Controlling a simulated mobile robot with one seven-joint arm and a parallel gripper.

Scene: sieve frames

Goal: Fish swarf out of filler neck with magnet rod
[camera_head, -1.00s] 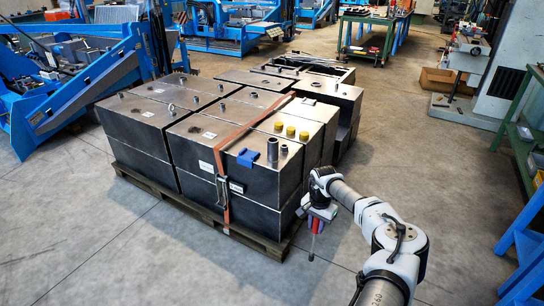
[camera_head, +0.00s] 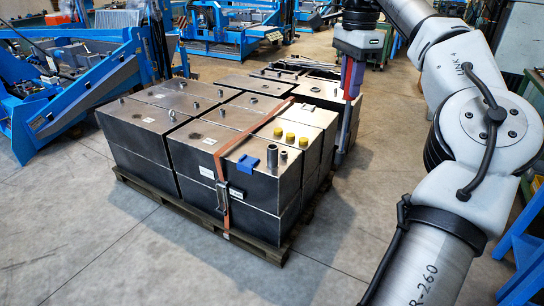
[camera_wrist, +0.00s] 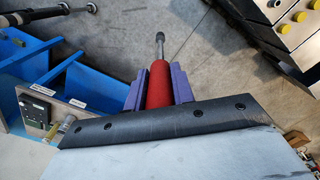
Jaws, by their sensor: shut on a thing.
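A magnet rod has a red handle (camera_wrist: 160,84) and a thin grey shaft with a wider tip, seen in the wrist view. My gripper (camera_head: 350,82) is shut on the red handle between its purple fingers, and the rod points down. In the head view it hangs in front of the right side of the tanks; its height and distance from them are hard to judge. I see no swarf; the neck's inside is hidden.
Dark metal tanks (camera_head: 120,135), strapped with an orange band (camera_head: 230,140), stand on a wooden pallet (camera_head: 150,186). Yellow caps (camera_head: 290,137) and a blue clip (camera_head: 249,163) sit close to the neck. Open floor (camera_head: 80,240) lies in front.

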